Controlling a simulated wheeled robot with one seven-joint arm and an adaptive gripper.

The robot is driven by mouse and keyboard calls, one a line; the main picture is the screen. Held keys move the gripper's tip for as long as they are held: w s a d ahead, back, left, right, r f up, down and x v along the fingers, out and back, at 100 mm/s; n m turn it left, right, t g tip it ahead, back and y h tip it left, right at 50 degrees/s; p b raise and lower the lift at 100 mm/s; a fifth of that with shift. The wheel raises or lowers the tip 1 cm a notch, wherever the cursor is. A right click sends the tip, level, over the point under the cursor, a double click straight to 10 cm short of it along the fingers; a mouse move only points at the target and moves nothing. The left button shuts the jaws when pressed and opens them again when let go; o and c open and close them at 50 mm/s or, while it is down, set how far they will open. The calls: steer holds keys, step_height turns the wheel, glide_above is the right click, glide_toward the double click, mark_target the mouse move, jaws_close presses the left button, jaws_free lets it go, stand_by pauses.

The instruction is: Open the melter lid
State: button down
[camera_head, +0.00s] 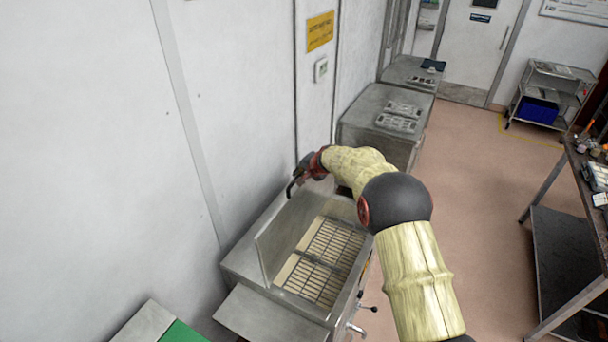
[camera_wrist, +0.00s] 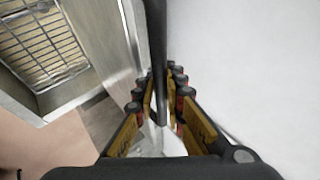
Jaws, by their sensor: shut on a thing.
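The melter (camera_head: 240,262) is a steel box by the white wall, with a wire grid (camera_head: 330,258) showing inside its opening. Its lid (camera_head: 283,242) is a flat steel panel that stands raised, close to upright, on the wall side of the opening. My gripper (camera_head: 296,182) is at the lid's upper far corner. In the wrist view my gripper (camera_wrist: 160,100) is shut on a dark bar, the lid handle (camera_wrist: 157,45), which runs between the two fingers. The lid panel (camera_wrist: 105,45) and the grid (camera_wrist: 45,50) show to the left there. My fingers hide part of the handle.
Steel cabinets (camera_head: 392,150) with trays on top stand beyond the melter along the wall. A workbench (camera_head: 575,185) stands at the right and a cart with a blue bin (camera_head: 536,110) at the back. The floor between (camera_head: 480,220) is clear.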

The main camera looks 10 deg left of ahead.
steer(key=shift+r, duration=0.2)
steer(key=c, duration=2.2)
jaws_free()
steer(key=shift+o, duration=1.2)
steer(key=shift+o, duration=0.6)
steer(key=shift+f, duration=0.1)
steer(key=v, duration=1.2)
